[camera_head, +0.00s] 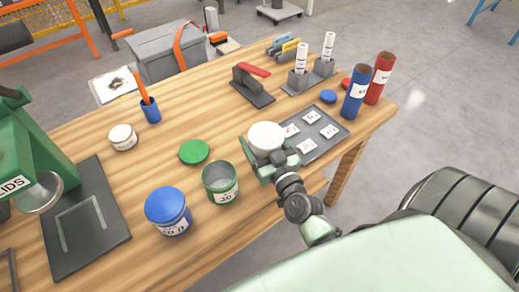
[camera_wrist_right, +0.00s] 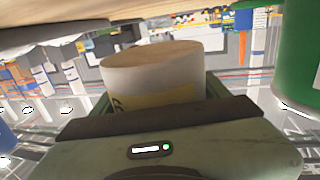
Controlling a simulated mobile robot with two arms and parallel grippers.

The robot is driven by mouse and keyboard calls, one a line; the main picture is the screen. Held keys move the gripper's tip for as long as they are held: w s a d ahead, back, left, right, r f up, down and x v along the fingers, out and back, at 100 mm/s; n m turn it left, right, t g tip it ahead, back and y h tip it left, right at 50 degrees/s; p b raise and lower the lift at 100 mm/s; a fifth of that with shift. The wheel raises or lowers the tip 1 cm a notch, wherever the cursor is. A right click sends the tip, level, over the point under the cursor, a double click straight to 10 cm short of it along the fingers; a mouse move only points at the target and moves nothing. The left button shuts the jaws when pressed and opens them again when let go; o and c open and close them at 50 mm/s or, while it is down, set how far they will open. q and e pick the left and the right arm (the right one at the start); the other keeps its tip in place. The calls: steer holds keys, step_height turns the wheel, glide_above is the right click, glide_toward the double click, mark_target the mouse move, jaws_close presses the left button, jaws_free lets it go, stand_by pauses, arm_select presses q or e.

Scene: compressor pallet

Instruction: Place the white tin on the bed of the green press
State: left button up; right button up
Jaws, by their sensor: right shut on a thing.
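A white tin (camera_head: 266,136) is held in my right gripper (camera_head: 268,157) near the front edge of the wooden table. In the right wrist view the tin (camera_wrist_right: 152,78) sits between the jaws, pale with a yellow label band. The green press (camera_head: 28,150) stands at the far left, partly cut off by the frame. Its bed is a dark plate (camera_head: 112,218) with a light U-shaped outline; the bed looks empty. A round metal disc (camera_head: 40,192) of the press hangs above its left part. My left gripper is not in view.
A green open can (camera_head: 221,184), blue-lidded can (camera_head: 168,212) and green lid (camera_head: 194,152) lie between gripper and press. A second small white tin (camera_head: 122,137) and blue cup (camera_head: 151,111) stand farther back. A grey tray (camera_head: 325,150) lies right of the gripper.

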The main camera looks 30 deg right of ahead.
step_height(320, 180, down, 3)
steer(key=shift+f+b, duration=0.2)
steer(key=shift+b, duration=1)
steer(key=shift+f, duration=0.25)
steer(key=shift+w+r, duration=0.1)
steer(key=shift+w, duration=0.1)
steer(key=shift+s, duration=0.2)
steer(key=o, duration=2.1)
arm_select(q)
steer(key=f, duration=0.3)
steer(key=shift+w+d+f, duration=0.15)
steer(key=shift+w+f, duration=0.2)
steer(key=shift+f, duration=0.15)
arm_select(e)
steer(key=shift+f, duration=0.2)
